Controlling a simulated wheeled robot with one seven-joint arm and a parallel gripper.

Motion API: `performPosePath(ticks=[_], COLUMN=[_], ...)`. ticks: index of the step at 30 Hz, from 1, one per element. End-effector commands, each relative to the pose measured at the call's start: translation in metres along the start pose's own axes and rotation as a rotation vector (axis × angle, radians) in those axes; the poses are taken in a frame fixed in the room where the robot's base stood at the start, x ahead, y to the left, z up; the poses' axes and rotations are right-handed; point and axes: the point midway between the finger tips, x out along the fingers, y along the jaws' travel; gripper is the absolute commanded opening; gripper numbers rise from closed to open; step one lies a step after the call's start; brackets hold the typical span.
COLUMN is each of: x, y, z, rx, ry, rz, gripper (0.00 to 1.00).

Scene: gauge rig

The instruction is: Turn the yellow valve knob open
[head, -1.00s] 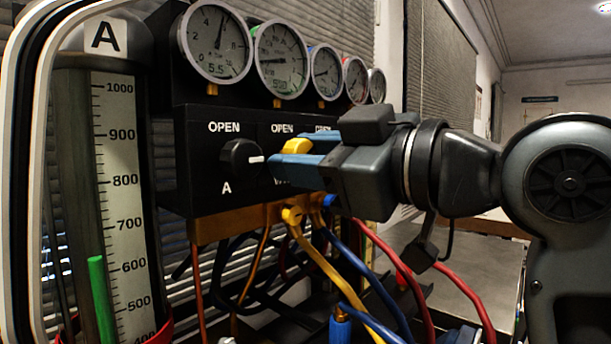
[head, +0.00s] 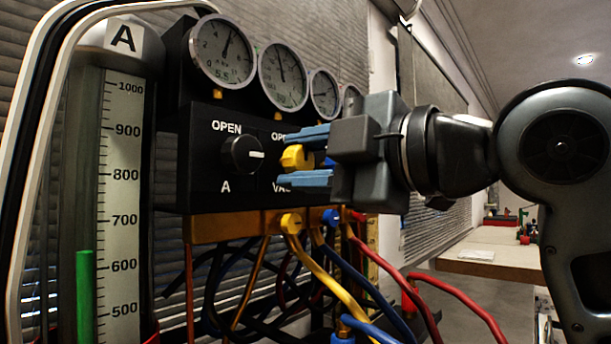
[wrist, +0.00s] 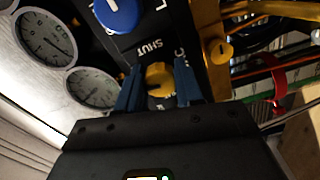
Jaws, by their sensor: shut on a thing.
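The yellow valve knob (head: 292,158) is on the front of a black panel (head: 210,192), below an OPEN label that is partly hidden. My gripper (head: 287,158) has one blue finger above the knob and one below, and is shut on it. In the wrist view, the yellow knob (wrist: 160,77) sits between the two blue fingertips (wrist: 158,82), near a SHUT label. The knob's pointer mark is hidden. The gauge (head: 282,78) above it has its needle pointing nearly straight up.
A black knob (head: 242,155) marked A is left of my gripper. A blue knob (wrist: 115,14) shows in the wrist view. Coloured hoses (head: 330,270) hang from the brass manifold (head: 215,228) under the panel. A scaled tube (head: 120,180) stands at left.

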Motion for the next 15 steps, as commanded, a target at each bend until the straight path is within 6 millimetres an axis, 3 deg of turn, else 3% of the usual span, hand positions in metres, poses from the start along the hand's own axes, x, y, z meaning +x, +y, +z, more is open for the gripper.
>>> performPosePath(ticks=[15], x=[0.0001], y=[-0.0014], z=[0.0016], rx=[-0.102], ry=[-0.003], rz=[-0.005], gripper=[0.06])
